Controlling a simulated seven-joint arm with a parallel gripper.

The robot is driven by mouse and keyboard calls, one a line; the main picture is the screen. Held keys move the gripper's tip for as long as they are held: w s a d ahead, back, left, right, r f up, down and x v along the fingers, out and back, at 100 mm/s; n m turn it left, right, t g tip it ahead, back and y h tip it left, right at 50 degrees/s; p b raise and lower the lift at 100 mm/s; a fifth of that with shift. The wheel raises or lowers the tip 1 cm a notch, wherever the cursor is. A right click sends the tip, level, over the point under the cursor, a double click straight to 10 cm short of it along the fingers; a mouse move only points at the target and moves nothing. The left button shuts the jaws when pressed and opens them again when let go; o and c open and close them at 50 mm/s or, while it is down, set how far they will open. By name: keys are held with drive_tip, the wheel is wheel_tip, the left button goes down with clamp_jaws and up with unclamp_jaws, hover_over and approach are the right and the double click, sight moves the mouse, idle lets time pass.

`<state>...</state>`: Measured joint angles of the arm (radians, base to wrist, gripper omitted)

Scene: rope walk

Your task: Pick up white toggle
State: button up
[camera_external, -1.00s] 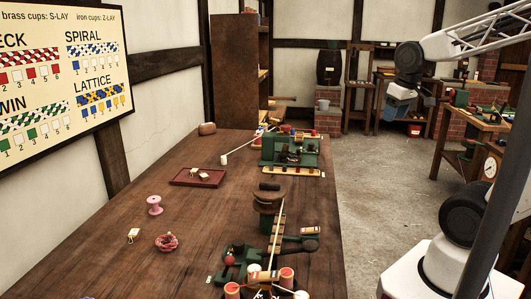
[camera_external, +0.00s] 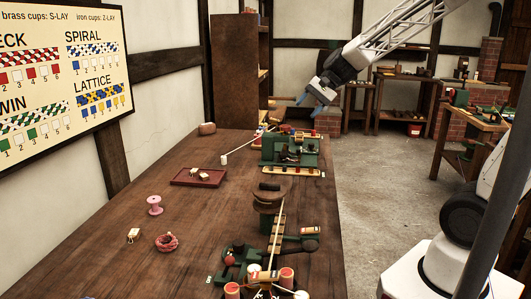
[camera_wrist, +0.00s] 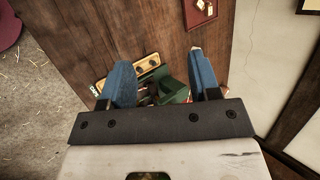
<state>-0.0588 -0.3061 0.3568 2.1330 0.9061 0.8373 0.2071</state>
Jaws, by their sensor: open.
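Small cream-white pieces (camera_external: 199,175) lie on a dark red tray (camera_external: 186,178) on the long wooden table. They also show at the top of the wrist view (camera_wrist: 209,9). Another small cream piece (camera_external: 133,235) lies on the bare table at the near left. A white cylinder (camera_external: 224,159) sits at the end of a white cord beyond the tray. I cannot tell which of these is the white toggle. My gripper (camera_external: 308,106) is open and empty, high above the table's far right part. Its blue fingers (camera_wrist: 158,62) are spread above a green machine (camera_wrist: 174,88).
The green machine (camera_external: 290,150) stands at the table's right edge, with another green device (camera_external: 240,258) nearer. A pink spool (camera_external: 154,205) and a red coil (camera_external: 167,242) lie at left. A tall brown cabinet (camera_external: 235,70) stands behind. The table's middle is mostly clear.

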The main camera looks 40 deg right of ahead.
drive_tip(key=w+a+f+m+t+y, duration=0.1)
drive_tip(key=w+a+f+m+t, duration=0.15)
drive_tip(key=w+f+m, duration=0.45)
drive_tip(key=w+a+f+m+t+y, duration=0.1)
drive_tip(key=w+a+f+m, duration=0.2)
drive_tip(key=w, duration=0.9)
drive_tip(key=w+a+f+m+t+y, duration=0.1)
drive_tip(key=w+a+f+m+t, duration=0.2)
drive_tip(key=w+f, duration=0.45)
drive_tip(key=m+h, duration=0.2)
drive_tip(key=m, duration=0.5)
approach(221, 163)
drive_tip(key=shift+w+a+r+t, duration=0.4)
drive_tip(key=shift+a+r, duration=0.2)
drive_tip(key=shift+a, duration=0.25)
drive_tip(key=shift+w, duration=0.1)
drive_tip(key=shift+x, duration=1.2)
drive_tip(key=shift+a, duration=0.1)
drive_tip(key=shift+x, duration=2.55)
